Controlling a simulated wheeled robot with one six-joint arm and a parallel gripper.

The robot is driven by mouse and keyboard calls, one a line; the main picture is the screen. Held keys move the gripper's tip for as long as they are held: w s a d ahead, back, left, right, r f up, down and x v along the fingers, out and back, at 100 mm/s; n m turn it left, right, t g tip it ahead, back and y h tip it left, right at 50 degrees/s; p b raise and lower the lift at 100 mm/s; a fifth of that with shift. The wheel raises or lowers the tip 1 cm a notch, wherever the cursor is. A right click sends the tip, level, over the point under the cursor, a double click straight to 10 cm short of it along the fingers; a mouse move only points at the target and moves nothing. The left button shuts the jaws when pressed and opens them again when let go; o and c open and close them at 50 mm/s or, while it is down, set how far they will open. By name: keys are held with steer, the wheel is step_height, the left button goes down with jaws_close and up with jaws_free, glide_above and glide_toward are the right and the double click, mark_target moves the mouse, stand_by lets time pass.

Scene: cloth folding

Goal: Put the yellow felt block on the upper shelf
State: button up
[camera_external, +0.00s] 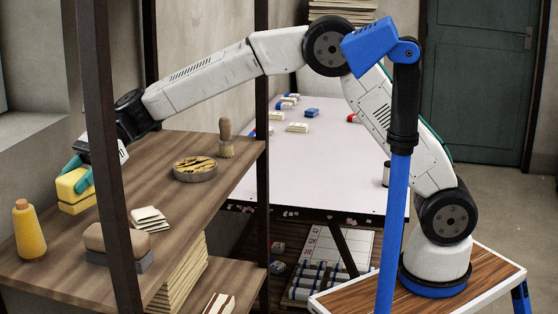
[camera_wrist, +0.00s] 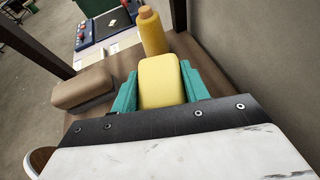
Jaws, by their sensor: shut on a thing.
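The yellow felt block (camera_external: 74,187) is at the far left of the wooden upper shelf (camera_external: 200,213) in the external view. My gripper (camera_external: 78,172) has its teal fingers on either side of the block and is shut on it. In the wrist view the block (camera_wrist: 160,82) sits between the two teal fingers of my gripper (camera_wrist: 160,88). The block's lower side is at or just above the shelf board; I cannot tell whether it touches.
A yellow bottle (camera_external: 28,230) stands close in front of the block. A brown brush block (camera_external: 118,243), folded cloths (camera_external: 148,219), a round tin (camera_external: 195,169) and a shaving brush (camera_external: 226,138) are on the same shelf. A dark upright post (camera_external: 107,150) stands in front.

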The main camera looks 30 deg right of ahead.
mark_target(76, 196)
steer(key=shift+w+a+f, duration=0.15)
steer(key=shift+w+a, duration=0.1)
steer(key=shift+a, duration=0.05)
steer(key=shift+d+f, duration=0.1)
steer(key=shift+f, duration=1.55)
steer(key=shift+f, duration=0.1)
steer(key=o, duration=1)
steer(key=shift+r, duration=0.2)
steer(key=v, duration=1.2)
steer(key=shift+f, duration=0.1)
